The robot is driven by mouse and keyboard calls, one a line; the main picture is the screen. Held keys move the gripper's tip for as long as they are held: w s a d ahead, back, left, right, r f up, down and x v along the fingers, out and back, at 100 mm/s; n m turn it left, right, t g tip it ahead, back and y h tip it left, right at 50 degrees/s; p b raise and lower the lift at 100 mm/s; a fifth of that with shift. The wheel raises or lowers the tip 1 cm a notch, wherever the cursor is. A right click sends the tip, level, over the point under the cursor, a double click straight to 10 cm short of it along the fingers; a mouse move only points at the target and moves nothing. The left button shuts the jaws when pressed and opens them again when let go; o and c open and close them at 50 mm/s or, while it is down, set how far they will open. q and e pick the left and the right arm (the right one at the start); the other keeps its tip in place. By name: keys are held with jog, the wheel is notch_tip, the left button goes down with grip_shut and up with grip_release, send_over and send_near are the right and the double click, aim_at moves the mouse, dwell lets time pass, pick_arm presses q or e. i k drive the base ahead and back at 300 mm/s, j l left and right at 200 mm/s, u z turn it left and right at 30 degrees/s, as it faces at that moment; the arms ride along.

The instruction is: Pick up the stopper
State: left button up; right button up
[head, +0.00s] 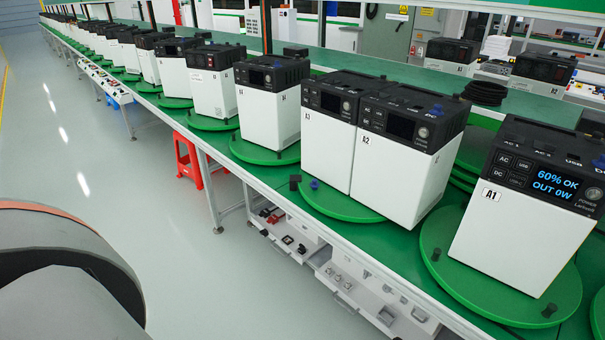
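I cannot tell for certain which piece is the stopper. A small black peg (295,182) stands at the left edge of the green turntable under units A2 and A3, with a small blue plug-like piece (314,184) beside it. Two more small black pegs, a left one (435,255) and a front one (549,310), stand on the turntable under unit A1. Blue pieces also sit on top of the units, one on A2 (437,109). Neither of my grippers is in view.
Unit A1 (520,238), its screen lit, stands nearest at right. Units A2 (392,178) and A3 (326,152) stand close together. More units line the green bench leftward. A black cable coil (485,92) lies behind.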

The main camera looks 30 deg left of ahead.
aim_at(314, 184)
jog(key=u, duration=1)
